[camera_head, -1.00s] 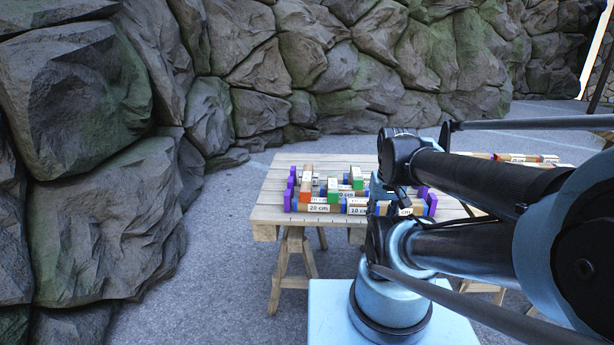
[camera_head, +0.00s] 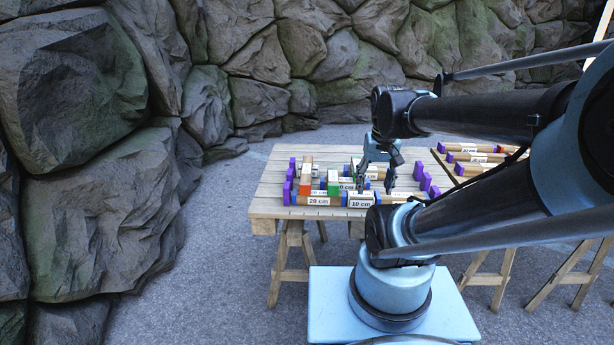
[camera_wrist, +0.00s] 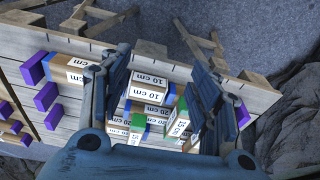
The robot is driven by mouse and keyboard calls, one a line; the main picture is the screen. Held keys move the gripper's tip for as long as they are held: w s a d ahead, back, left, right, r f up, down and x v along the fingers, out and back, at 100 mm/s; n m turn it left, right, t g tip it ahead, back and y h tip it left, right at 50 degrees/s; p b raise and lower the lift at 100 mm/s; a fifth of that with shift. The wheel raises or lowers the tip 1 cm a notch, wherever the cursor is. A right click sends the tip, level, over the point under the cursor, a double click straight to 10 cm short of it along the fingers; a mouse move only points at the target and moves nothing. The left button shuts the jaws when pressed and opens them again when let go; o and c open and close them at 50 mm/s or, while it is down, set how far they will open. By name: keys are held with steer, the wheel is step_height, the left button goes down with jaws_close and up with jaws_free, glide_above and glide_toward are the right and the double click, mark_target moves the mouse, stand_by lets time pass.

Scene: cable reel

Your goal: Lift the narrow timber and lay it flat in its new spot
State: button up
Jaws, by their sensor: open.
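Several wooden timbers with printed length labels lie on a slatted table (camera_head: 262,208). I cannot tell which one is the narrow timber. A timber marked 20 cm (camera_head: 318,200) and one marked 10 cm (camera_head: 361,201) lie along the table's near edge. My gripper (camera_head: 376,186) is open above the timbers, right of the middle of the group. In the wrist view my gripper (camera_wrist: 160,62) has its fingers apart, with 10 cm timbers (camera_wrist: 150,79) showing between them. No timber appears held. My fingers and arm hide some timbers.
Purple blocks (camera_wrist: 46,96) stand around the timbers. An orange-ended timber (camera_head: 305,185) and green-ended ones (camera_head: 333,183) are at the left of the group. A second table with timbers (camera_head: 472,148) stands to the right. A rock wall (camera_head: 85,170) rises at left and behind.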

steer(key=w+a+r, duration=0.3)
steer(key=w+r, duration=0.1)
steer(key=w, duration=0.2)
step_height(320, 180, up, 2)
steer(key=g, duration=0.2)
glide_above(306, 168)
steer(key=shift+m, duration=0.3)
steer(key=f, duration=1.1)
steer(key=shift+s+d+f, duration=0.1)
steer(key=shift+s+f, duration=0.25)
steer(key=shift+f, duration=0.05)
steer(key=shift+w+f, duration=0.2)
steer(key=shift+f, duration=2.4)
steer(key=c, duration=1.3)
